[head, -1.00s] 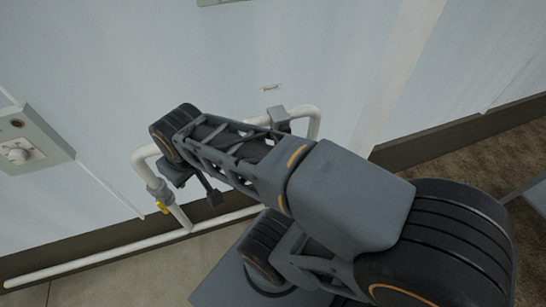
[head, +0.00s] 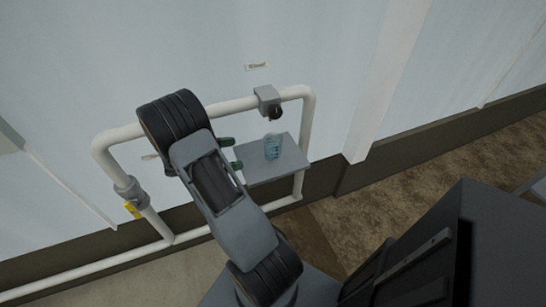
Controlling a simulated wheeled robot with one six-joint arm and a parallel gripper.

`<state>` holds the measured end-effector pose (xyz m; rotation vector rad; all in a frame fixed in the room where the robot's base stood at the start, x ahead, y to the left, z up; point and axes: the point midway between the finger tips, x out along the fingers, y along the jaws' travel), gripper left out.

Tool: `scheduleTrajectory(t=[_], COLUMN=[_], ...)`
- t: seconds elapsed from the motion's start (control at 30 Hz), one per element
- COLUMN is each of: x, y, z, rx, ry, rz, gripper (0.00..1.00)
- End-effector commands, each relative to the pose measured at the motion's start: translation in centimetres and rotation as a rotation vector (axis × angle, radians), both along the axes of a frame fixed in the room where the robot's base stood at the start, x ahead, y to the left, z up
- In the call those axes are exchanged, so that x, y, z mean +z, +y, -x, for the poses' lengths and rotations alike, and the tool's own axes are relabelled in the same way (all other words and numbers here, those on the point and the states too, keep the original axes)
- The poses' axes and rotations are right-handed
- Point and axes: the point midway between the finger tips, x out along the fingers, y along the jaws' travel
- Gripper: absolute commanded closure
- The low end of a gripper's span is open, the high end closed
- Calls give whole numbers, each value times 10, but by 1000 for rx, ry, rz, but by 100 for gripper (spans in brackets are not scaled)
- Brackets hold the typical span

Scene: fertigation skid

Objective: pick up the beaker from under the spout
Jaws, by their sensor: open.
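The beaker (head: 272,146) is clear with a bluish tint and stands upright on a small grey shelf (head: 262,171). The spout (head: 276,113) is a dark outlet on a grey block on the white pipe, just above the beaker. My gripper (head: 232,154) shows as two dark green fingertips, open, left of the beaker and apart from it. The rest of my gripper is hidden behind my arm.
The white pipe (head: 307,130) loops around the shelf in front of a pale wall. A yellow-handled valve (head: 132,209) sits on its left leg. A small label (head: 257,66) is on the wall above. Brown ground (head: 385,205) lies open to the right.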

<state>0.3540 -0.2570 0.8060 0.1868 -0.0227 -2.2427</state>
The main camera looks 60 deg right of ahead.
Motion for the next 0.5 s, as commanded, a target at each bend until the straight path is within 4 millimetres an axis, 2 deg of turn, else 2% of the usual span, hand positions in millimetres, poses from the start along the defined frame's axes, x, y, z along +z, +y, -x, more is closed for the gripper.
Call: scheduleTrajectory(t=[0.03,0.13,0.27,0.5], x=[-15,-26,-31,-31], y=[-6,-14,-28,-63], z=[-1,-3,3,29], rx=[10,27,36,37], ry=[46,105,141,145], rz=[14,36,50,52], gripper=[1,1,1,1])
